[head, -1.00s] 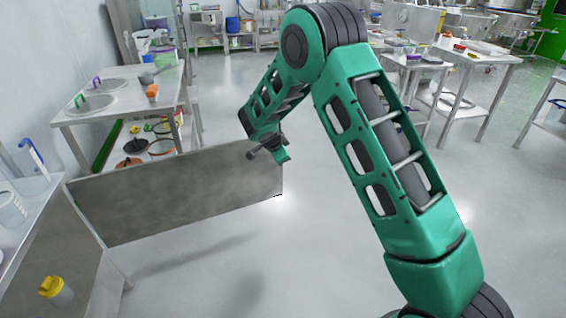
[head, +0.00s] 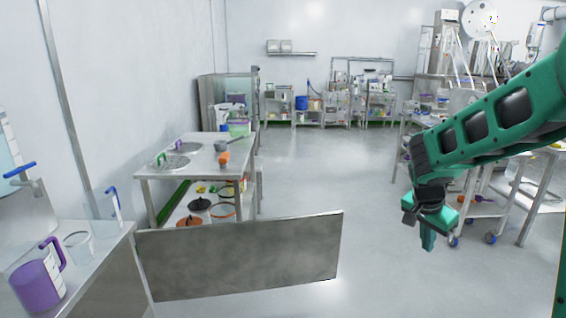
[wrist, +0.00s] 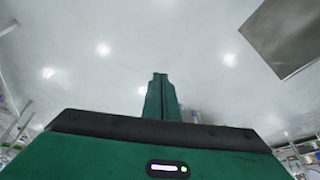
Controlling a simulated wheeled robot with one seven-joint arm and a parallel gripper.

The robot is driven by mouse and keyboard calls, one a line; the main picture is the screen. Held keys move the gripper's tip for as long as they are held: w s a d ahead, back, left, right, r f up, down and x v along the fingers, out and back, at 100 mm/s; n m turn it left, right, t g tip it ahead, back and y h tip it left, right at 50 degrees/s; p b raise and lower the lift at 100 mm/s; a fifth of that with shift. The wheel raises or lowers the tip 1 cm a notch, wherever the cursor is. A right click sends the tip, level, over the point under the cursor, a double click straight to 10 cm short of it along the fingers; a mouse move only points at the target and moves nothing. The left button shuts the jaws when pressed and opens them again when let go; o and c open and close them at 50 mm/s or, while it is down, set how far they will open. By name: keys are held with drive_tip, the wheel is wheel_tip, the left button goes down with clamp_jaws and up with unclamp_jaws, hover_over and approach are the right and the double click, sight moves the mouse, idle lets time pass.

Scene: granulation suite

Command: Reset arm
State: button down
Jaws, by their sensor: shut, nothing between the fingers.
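My green arm reaches in from the right edge of the head view. My gripper (head: 428,240) hangs at its end, pointing down over open floor, to the right of the grey metal panel. The fingers are together and hold nothing. In the wrist view the closed green fingers (wrist: 161,97) show at the middle, with grey floor around them.
A grey metal panel (head: 240,258), seemingly an open door, juts out from the left counter (head: 100,262). A purple jug (head: 38,283) stands on that counter. A sink table (head: 195,160) stands behind the panel. Tables stand at right. The middle floor is clear.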

drive_tip(key=s+r+n+g+y, duration=0.1)
drive_tip(key=s+n+y, duration=0.1)
drive_tip(key=s, duration=1.4)
drive_tip(key=s+d+r+n+g+y, duration=0.1)
drive_tip(key=s+n, duration=0.3)
drive_tip(key=s, duration=1.3)
drive_tip(key=shift+d+r+y, duration=0.25)
drive_tip(key=shift+r+y, duration=0.15)
drive_tip(key=shift+r, duration=0.25)
drive_tip(key=shift+d, duration=0.1)
